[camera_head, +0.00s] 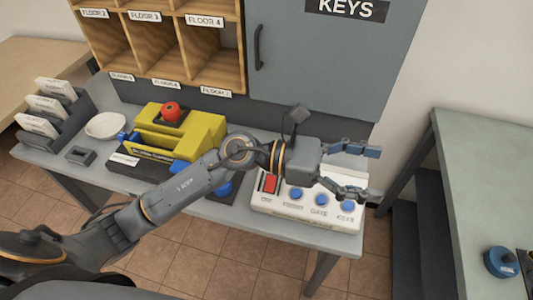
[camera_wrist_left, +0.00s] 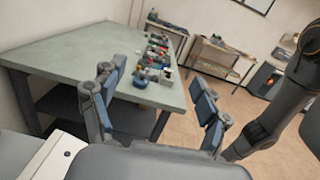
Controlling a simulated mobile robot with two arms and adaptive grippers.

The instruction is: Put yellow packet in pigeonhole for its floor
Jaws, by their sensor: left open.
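The wooden pigeonhole unit (camera_head: 160,78) stands at the back left in the head view. Its upper row of labels reads FLOOR 2, FLOOR 3 and FLOOR 4; the lower labels are too small to read surely. The compartments in view look empty. My left gripper (camera_head: 372,172) is open and empty, above the right end of the grey desk, to the right of and in front of the pigeonholes. Its two fingers stand apart in the wrist view (camera_wrist_left: 158,78). I cannot make out a yellow packet in either view. My right gripper is not in view.
A yellow device (camera_head: 205,130) with a red knob and a white button panel (camera_head: 308,212) are on the desk. A dark rack (camera_head: 70,112) holds white cards at left. A grey KEYS cabinet (camera_head: 315,65) hangs behind. A green-topped table (camera_wrist_left: 85,62) carries small items.

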